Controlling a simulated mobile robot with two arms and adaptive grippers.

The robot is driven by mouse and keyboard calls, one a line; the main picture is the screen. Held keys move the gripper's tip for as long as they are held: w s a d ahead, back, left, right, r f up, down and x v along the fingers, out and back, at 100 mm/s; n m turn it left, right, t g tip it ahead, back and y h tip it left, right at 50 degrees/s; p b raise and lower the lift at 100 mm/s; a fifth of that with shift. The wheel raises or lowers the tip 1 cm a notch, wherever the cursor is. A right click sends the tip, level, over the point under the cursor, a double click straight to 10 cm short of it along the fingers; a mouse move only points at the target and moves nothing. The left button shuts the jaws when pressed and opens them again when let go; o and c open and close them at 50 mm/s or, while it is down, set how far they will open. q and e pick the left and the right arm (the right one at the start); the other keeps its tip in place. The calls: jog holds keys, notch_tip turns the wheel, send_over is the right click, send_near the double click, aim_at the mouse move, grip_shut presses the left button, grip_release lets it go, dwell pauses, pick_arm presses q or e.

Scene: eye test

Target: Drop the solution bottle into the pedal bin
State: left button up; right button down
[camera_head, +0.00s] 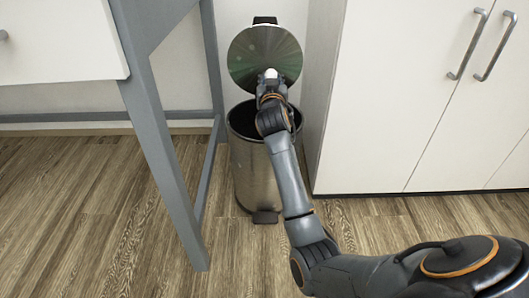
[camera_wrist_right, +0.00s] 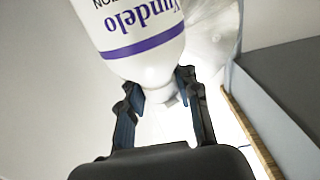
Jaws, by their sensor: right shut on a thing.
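The solution bottle is white with a purple band and dark lettering upside down in the right wrist view (camera_wrist_right: 135,38). Only a small white part of the bottle (camera_head: 271,73) shows in the head view. My right gripper (camera_head: 270,87) is shut on the bottle; in the wrist view its fingers (camera_wrist_right: 158,88) stand on either side of the narrow end. The pedal bin (camera_head: 255,172) is a metal cylinder with its round lid (camera_head: 262,50) raised. The gripper and bottle appear over the bin's opening, in front of the lid. My forearm hides part of the bin. My left gripper is not in view.
A white cabinet (camera_head: 385,100) with metal handles stands right of the bin. A desk with grey legs (camera_head: 160,150) and a white drawer front (camera_head: 60,40) stands left. The wooden floor (camera_head: 90,220) in front is clear.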

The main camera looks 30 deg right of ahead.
jog(key=c, duration=0.9)
grip_release()
jog(key=shift+r, duration=0.1)
jog(key=shift+o, duration=0.2)
jog(key=shift+s+a, duration=0.1)
jog(key=v, duration=1.1)
jog(key=shift+s, duration=0.4)
jog(key=shift+a, duration=0.1)
